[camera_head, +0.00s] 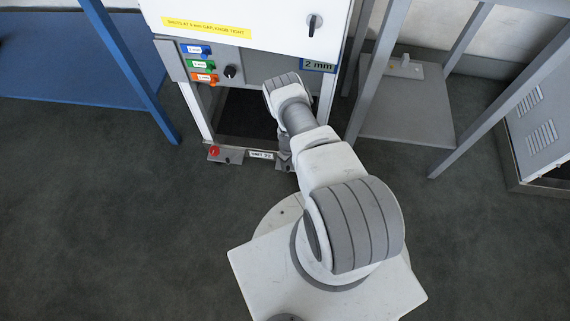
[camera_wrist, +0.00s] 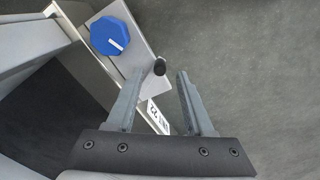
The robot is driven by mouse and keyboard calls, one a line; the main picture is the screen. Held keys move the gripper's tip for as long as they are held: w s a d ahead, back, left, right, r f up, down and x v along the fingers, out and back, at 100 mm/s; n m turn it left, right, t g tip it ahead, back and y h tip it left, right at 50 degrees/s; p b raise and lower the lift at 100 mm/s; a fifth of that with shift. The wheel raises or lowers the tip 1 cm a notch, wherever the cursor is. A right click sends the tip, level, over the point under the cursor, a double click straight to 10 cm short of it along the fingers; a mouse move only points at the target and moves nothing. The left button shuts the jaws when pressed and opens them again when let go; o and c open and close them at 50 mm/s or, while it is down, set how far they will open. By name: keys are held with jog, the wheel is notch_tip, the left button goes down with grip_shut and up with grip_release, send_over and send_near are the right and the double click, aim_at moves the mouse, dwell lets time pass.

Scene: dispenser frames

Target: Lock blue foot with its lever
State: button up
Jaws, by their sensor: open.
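The blue foot's octagonal knob (camera_wrist: 110,36), with a white mark line on top, sits on a light grey bracket (camera_wrist: 137,62) at the frame's corner in the wrist view. A lever with a black ball end (camera_wrist: 159,67) sticks out at the bracket's edge. My gripper (camera_wrist: 160,74) is open, and the ball end shows between its two fingertips; I cannot tell whether either touches it. In the head view my arm hides the blue foot and most of my gripper.
The dispenser frame (camera_head: 196,112) has a red-knobbed foot (camera_head: 214,151) at its left and a unit label (camera_head: 261,155) low in front. Above are blue, green and orange tags and a "2 mm" display (camera_head: 318,66).

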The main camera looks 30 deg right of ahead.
jog(key=shift+f+b, duration=0.3)
jog(key=shift+f, duration=0.9)
jog(key=shift+c, duration=0.3)
grip_shut()
